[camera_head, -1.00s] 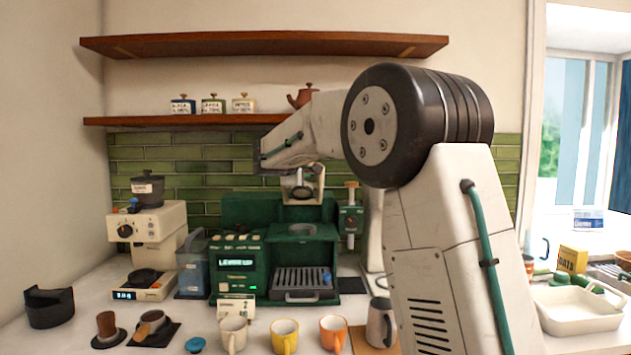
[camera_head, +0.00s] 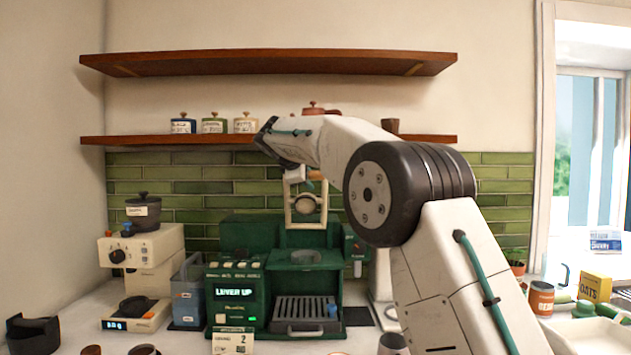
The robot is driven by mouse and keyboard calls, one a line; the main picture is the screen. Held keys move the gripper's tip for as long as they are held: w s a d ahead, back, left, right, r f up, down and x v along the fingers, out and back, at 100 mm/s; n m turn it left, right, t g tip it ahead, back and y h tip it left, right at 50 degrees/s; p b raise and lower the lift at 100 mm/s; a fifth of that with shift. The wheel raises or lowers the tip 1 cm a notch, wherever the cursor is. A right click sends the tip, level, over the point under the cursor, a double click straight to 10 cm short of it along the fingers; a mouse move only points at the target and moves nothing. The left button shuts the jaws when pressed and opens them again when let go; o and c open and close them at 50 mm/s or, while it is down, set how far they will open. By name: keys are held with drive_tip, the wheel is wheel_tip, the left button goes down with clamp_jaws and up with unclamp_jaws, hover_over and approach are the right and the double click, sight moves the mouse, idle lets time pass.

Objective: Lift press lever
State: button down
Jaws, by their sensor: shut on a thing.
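The green press machine (camera_head: 240,290) stands on the counter against the tiled wall. Its display reads "LEVER UP". The press lever (camera_head: 306,222), a cream frame with a ring in it, rises above the machine's top. My gripper (camera_head: 296,175) is at the top of this frame, shut on the lever. My wrist hides most of the fingers, so the exact grip is hard to see.
A wooden shelf (camera_head: 200,140) with small jars and a teapot runs close behind my wrist. A cream grinder (camera_head: 148,255) and a grey-blue jug (camera_head: 188,292) stand left of the machine. An oats box (camera_head: 594,287) is at the right.

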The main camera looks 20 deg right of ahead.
idle(0.5)
drive_tip(key=c, duration=1.2)
unclamp_jaws()
drive_tip(key=shift+o, duration=0.2)
drive_tip(key=v, duration=0.7)
drive_tip(key=shift+s+a, duration=0.15)
drive_tip(key=shift+a, duration=0.05)
